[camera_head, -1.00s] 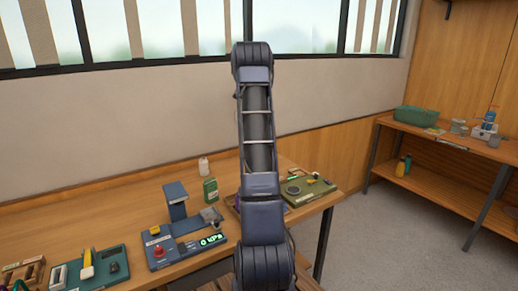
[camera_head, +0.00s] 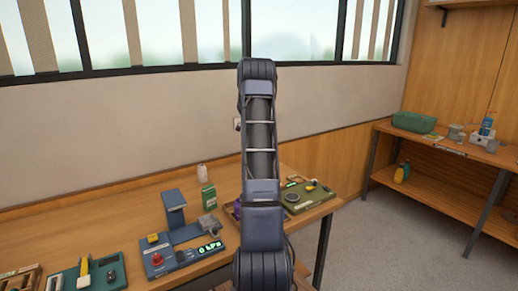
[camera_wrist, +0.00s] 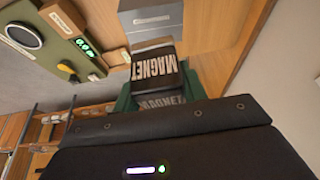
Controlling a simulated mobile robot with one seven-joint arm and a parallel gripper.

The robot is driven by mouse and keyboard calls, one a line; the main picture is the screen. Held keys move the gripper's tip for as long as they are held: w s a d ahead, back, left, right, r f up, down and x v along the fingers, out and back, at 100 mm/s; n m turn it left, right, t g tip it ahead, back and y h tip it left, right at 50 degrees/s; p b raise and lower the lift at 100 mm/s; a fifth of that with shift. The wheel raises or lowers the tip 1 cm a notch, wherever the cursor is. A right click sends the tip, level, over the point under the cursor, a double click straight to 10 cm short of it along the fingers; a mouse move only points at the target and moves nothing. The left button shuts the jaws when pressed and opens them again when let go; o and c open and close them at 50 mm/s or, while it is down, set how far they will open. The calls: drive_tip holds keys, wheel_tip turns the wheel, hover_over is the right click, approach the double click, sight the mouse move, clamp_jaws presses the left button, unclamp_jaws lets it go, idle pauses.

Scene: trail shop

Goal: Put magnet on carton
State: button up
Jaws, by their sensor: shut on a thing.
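The magnet (camera_wrist: 158,68) is a dark block with pale "MAGNET" lettering, in the upper middle of the wrist view. My gripper (camera_wrist: 155,92) is shut on it; dark green finger parts show beside it. A grey box (camera_wrist: 150,22) with a pale label lies just beyond the magnet in this view. I cannot read its label or tell whether it is the carton, nor whether the magnet touches it. In the head view my arm hides my gripper and the magnet.
An olive panel (camera_wrist: 60,40) with a dial and lit display lies left in the wrist view. In the head view, a blue device (camera_head: 180,257) with a red button, a green bottle (camera_head: 208,196) and a tool tray (camera_head: 88,279) stand on the bench. A shelf unit (camera_head: 440,190) stands right.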

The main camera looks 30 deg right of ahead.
drive_tip(key=shift+f, duration=2.4)
drive_tip(key=shift+f, duration=0.1)
drive_tip(key=o, duration=1.1)
drive_tip(key=shift+c, duration=0.2)
